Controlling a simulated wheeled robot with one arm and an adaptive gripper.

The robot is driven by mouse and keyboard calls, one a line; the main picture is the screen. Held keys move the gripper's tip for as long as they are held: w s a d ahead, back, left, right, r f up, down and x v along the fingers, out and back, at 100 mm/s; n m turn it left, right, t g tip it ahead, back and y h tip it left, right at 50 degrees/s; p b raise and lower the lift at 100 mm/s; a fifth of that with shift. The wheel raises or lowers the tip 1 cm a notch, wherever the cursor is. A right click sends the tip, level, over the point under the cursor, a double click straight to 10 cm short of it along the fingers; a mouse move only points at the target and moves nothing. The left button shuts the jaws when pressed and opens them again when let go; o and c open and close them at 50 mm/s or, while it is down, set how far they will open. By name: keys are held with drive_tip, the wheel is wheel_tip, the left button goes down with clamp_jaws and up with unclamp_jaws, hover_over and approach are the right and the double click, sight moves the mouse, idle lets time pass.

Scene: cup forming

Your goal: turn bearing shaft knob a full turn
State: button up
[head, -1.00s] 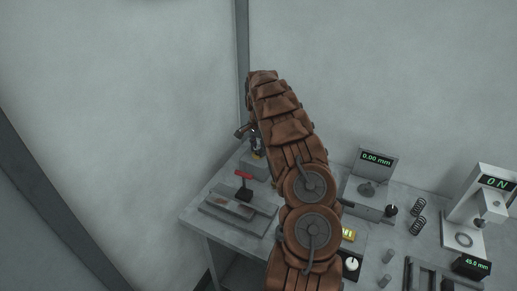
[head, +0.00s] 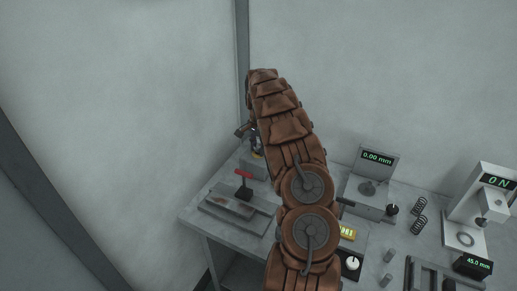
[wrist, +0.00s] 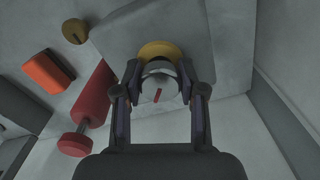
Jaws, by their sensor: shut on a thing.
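In the wrist view the bearing shaft knob (wrist: 160,84) is a pale grey round knob with a red mark on its top. A yellow ring (wrist: 157,50) shows just behind it. My gripper (wrist: 160,92) has one finger on each side of the knob and is shut on it. In the head view my brown arm hides the knob. A little of my gripper (head: 254,140) shows at the back left of the bench, above a grey block (head: 253,165).
The bench (head: 375,242) carries a gauge reading 0.00 mm (head: 377,158), dark springs (head: 416,218) and a press reading 0 N (head: 497,182). Walls rise behind and left.

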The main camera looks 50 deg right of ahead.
drive_tip(key=shift+w+a+f+n+b, duration=0.15)
drive_tip(key=shift+n+b, duration=0.15)
drive_tip(key=shift+b, duration=0.3)
drive_tip(key=shift+f+n+b, duration=0.1)
drive_tip(key=shift+n+b, duration=0.3)
drive_tip(key=shift+b, duration=0.45)
drive_tip(key=n+b, duration=0.3)
drive_tip(key=shift+r+n+b, duration=0.25)
drive_tip(key=shift+n+b, duration=0.3)
drive_tip(key=shift+n, duration=0.15)
drive_tip(key=o, duration=1.1)
drive_tip(key=shift+r, duration=0.1)
